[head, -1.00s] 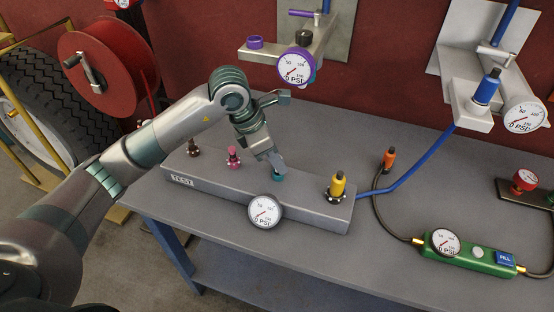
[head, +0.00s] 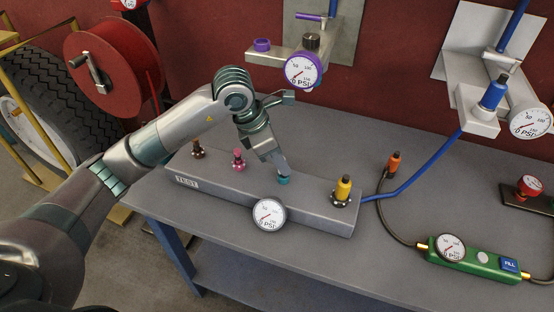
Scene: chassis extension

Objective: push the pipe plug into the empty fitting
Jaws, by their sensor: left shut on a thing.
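A grey test manifold (head: 215,188) lies on the table, marked "TEST", with a gauge (head: 269,214) on its front. Along its top stand a brown plug (head: 198,150), a pink plug (head: 239,161) and a yellow plug (head: 343,189), each in a fitting. My left gripper (head: 283,174) points down between the pink and yellow plugs, shut on a small teal plug (head: 284,181). The teal plug is at the manifold's top; the fitting under it is hidden, so I cannot tell how deep it sits. My right gripper is out of view.
A green fill gauge unit (head: 480,262) lies at the table's right, with a black hose to an orange-capped end (head: 393,162). A blue pipe (head: 415,178) runs from the manifold's right end. A purple gauge (head: 303,71) hangs above. The table front is clear.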

